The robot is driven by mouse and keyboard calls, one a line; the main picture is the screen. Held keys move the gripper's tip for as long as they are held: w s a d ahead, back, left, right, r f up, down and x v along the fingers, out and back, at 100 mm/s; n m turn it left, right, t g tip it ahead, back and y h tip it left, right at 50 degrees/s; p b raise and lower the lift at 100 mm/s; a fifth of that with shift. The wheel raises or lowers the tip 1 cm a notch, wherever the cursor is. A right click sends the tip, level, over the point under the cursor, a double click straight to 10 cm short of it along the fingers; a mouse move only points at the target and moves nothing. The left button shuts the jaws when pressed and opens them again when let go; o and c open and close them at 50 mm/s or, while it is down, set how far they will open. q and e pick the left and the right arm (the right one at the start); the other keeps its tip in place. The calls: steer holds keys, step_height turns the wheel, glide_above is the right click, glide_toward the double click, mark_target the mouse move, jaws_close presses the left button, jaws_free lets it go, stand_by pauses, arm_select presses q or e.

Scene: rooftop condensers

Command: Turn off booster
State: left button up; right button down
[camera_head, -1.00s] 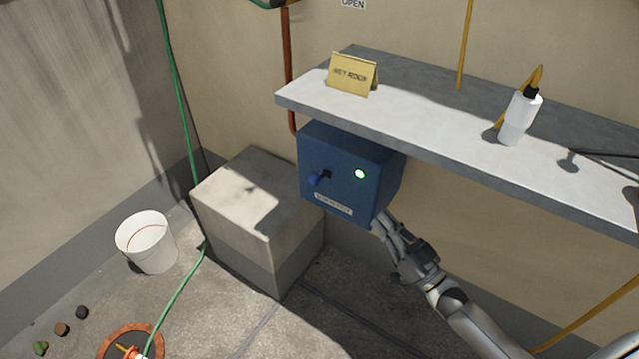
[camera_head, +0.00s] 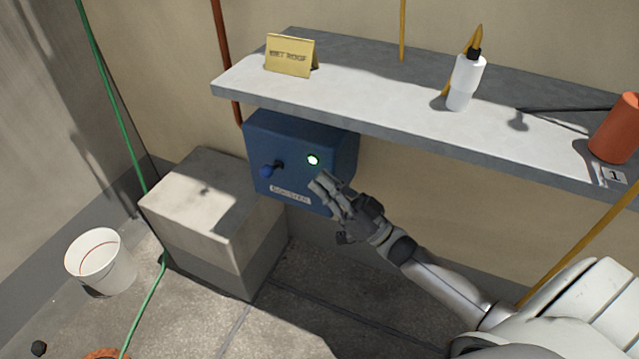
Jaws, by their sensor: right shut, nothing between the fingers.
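The booster is a blue box (camera_head: 338,158) under the shelf, with a label plate (camera_head: 290,194) that appears to read "BOOSTER". A round green-white lamp (camera_head: 313,160) glows to the right of the lever. My right gripper (camera_head: 322,184) is shut and empty, in front of the box's lower right front, below the lamp and to the right of the lever. I cannot tell whether it touches the box. My left gripper is out of view.
The shelf (camera_head: 380,118) overhangs the box and holds a yellow sign (camera_head: 290,56), a white bottle (camera_head: 465,82) and an orange cylinder (camera_head: 615,130). A concrete block (camera_head: 190,235) stands left below the box. A white bucket (camera_head: 100,262) and a green hose (camera_head: 121,115) are farther left.

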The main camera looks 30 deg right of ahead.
mark_target(272, 169)
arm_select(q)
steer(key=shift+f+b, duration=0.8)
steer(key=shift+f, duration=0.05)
arm_select(e)
steer(key=w+a, duration=0.5)
steer(key=w, duration=0.2)
steer(key=shift+w+a+r, duration=0.15)
steer(key=shift+a+r, duration=0.15)
steer(key=shift+r, duration=0.05)
